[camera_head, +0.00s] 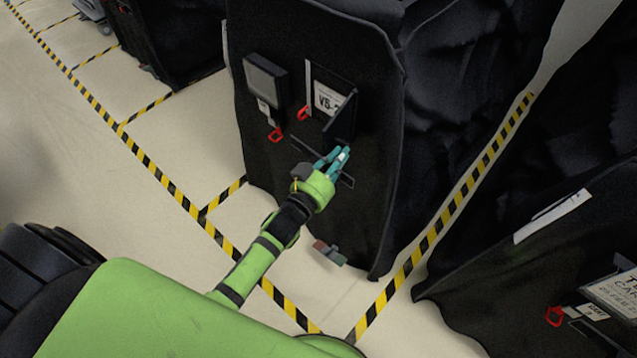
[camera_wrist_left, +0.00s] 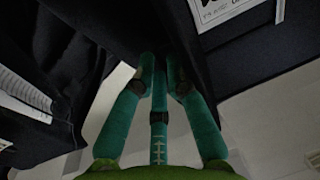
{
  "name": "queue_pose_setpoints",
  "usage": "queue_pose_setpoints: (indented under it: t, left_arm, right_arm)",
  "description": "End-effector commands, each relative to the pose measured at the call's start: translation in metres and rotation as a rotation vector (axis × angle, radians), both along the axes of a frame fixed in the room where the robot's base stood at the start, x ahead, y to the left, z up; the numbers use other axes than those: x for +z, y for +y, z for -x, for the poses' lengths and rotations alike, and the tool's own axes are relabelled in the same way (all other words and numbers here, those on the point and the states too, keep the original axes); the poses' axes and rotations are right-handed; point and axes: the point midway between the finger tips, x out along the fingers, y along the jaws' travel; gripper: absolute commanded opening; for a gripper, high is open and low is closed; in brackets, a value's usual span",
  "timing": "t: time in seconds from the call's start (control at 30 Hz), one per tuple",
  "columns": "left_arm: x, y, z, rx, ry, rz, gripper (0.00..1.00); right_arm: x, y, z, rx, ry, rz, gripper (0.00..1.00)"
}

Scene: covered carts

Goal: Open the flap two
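A cart under a black cover (camera_head: 340,65) stands in the middle of the head view. Its front flap hangs down and carries a white label (camera_head: 327,98) reading "V5", a dark box (camera_head: 265,80) and red tags (camera_head: 303,113). No "two" is readable on it. My left gripper (camera_head: 340,160) has its teal fingers at a thin dark bar on the lower front of this cover. In the left wrist view my gripper's fingers (camera_wrist_left: 161,75) converge close together against dark material; whether they hold its edge is unclear. My right gripper is out of view.
Another black-covered cart (camera_head: 540,250) with white labels stands at the right. A further dark cart (camera_head: 175,40) stands at the upper left. Yellow-black tape (camera_head: 165,180) marks the pale floor, which is clear at the left.

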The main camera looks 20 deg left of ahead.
Motion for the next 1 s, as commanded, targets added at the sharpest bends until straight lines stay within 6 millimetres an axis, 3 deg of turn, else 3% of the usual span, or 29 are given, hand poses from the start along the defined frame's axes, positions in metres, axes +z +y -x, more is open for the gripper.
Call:
queue_pose_setpoints:
  t: [0.2,0.43,0.6,1.0]
  left_arm:
    - [-0.003,0.009,0.056,-0.001,0.009,-0.002,0.27]
    - [-0.003,0.016,0.095,-0.001,0.01,-0.001,0.27]
    - [-0.003,0.019,0.107,-0.001,0.01,-0.002,0.27]
    - [-0.003,0.019,0.108,-0.002,0.01,-0.002,0.27]
  right_arm:
    - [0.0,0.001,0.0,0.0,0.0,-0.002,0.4]
    - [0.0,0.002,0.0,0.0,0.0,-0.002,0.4]
    - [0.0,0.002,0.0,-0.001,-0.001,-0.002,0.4]
    - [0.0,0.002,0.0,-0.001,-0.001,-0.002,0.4]
